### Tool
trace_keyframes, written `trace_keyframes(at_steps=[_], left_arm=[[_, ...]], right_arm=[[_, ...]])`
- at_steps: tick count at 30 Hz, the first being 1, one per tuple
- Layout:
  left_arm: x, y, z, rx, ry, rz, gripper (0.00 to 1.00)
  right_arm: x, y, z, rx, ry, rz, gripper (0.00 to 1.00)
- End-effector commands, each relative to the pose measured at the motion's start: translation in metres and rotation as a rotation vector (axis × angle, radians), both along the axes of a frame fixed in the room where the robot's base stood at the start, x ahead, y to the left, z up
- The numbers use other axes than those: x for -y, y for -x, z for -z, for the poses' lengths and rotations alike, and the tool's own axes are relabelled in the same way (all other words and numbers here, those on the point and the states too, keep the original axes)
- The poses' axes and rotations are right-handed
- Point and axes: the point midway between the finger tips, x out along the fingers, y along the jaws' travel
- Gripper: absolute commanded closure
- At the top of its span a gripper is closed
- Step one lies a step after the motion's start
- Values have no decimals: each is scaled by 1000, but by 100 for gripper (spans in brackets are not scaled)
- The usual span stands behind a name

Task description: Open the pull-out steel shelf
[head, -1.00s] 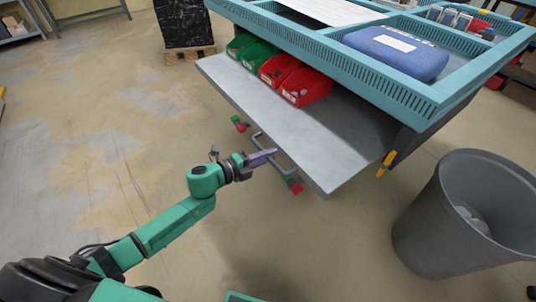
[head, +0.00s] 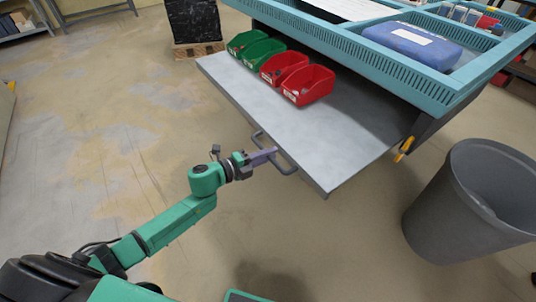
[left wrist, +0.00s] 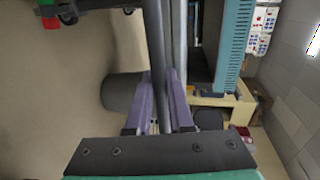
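The grey steel shelf (head: 300,125) stands well out from under the blue-green cart top (head: 345,55) in the head view. Its bar handle (head: 287,169) is on the front edge nearest me. My left gripper (head: 270,153) is at this handle, coming from the left. In the left wrist view its purple fingers (left wrist: 163,105) lie on both sides of the handle bar (left wrist: 156,55) and appear shut on it. The shelf's edge runs close beside the bar there. My right gripper is not in view.
Green bins (head: 262,54) and red bins (head: 307,86) stand on the shelf. A blue case (head: 412,46) lies in the cart top. A grey trash can (head: 460,205) stands right of the shelf. The floor (head: 110,130) to the left is clear.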

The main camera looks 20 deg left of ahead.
Motion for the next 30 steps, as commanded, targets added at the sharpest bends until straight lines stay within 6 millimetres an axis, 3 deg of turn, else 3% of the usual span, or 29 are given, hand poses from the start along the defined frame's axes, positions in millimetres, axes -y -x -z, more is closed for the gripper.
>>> trace_keyframes(at_steps=[1, 3, 16, 30], left_arm=[[0, 1, 1, -2, 0, 1, 73], [0, 0, 1, -2, 0, 1, 50], [-5, 7, -1, -2, 1, -1, 50], [-74, 91, -24, -5, -2, 1, 50]], right_arm=[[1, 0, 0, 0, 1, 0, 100], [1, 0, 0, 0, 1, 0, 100], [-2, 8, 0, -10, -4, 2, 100], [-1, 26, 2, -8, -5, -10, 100]])
